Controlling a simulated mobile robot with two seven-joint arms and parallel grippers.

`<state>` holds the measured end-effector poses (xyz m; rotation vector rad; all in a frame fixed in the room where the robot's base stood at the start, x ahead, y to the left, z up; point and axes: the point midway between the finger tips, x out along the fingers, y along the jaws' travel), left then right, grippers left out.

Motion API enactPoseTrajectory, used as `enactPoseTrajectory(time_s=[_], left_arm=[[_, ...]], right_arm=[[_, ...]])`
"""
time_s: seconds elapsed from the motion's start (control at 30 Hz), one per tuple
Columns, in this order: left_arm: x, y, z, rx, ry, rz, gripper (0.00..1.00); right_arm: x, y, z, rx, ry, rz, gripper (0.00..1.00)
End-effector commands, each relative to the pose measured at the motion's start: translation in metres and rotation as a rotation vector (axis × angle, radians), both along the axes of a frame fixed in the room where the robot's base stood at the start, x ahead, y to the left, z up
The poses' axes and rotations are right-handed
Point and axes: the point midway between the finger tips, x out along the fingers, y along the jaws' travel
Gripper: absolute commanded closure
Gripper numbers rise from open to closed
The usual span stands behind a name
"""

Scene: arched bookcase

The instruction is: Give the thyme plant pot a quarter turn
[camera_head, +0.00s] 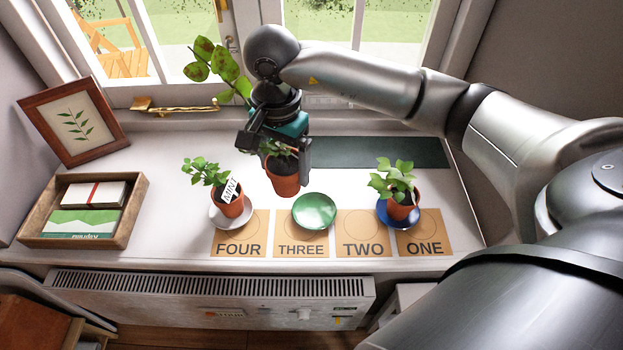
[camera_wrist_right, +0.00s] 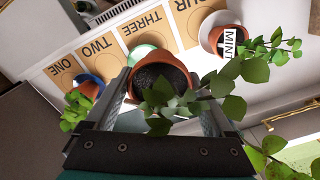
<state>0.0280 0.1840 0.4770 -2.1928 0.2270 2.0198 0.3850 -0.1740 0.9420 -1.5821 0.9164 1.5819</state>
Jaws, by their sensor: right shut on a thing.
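My right gripper (camera_head: 279,152) is shut on a terracotta pot (camera_head: 284,182) with a leafy green plant. The pot is upright and appears held above the sill, behind and left of an empty green saucer (camera_head: 314,211) on card THREE. In the right wrist view the pot (camera_wrist_right: 160,66) sits between both fingers, its dark soil and leaves facing the camera. No label shows on it, so I cannot tell whether it is the thyme. A pot labelled MINT (camera_head: 231,205) stands on a white saucer at card FOUR. Another unlabelled potted plant (camera_head: 401,205) stands on a blue saucer near card ONE. My left gripper is out of view.
A wooden tray (camera_head: 140,190) with boxes and a leaning picture frame (camera_head: 73,121) are at the left. A tall leafy plant (camera_head: 216,62) rises by the window behind my gripper. A dark green mat (camera_head: 375,152) lies at the back right. Bare sill lies between tray and MINT pot.

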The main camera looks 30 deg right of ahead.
Motion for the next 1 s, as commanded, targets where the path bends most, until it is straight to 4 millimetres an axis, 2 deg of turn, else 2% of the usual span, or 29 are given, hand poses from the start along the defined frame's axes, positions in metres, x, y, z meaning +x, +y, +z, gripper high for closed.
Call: enactPoseTrajectory(time_s=[0.1, 0.2, 0.4, 0.6, 1.0], left_arm=[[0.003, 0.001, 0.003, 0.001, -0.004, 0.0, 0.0], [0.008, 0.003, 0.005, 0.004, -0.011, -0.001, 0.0], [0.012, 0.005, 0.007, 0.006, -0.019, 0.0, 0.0], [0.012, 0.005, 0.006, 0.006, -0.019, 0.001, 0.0], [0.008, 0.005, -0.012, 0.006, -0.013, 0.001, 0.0]], right_arm=[[0.006, -0.018, -0.031, -0.002, 0.009, -0.338, 0.86], [0.008, -0.033, -0.055, -0.002, 0.008, -0.59, 0.86], [0.005, -0.057, -0.087, 0.0, 0.002, -0.927, 0.86], [0.004, -0.064, -0.098, 0.002, -0.003, -1.032, 0.86], [0.003, -0.063, -0.12, 0.003, 0.0, -1.028, 0.86]])
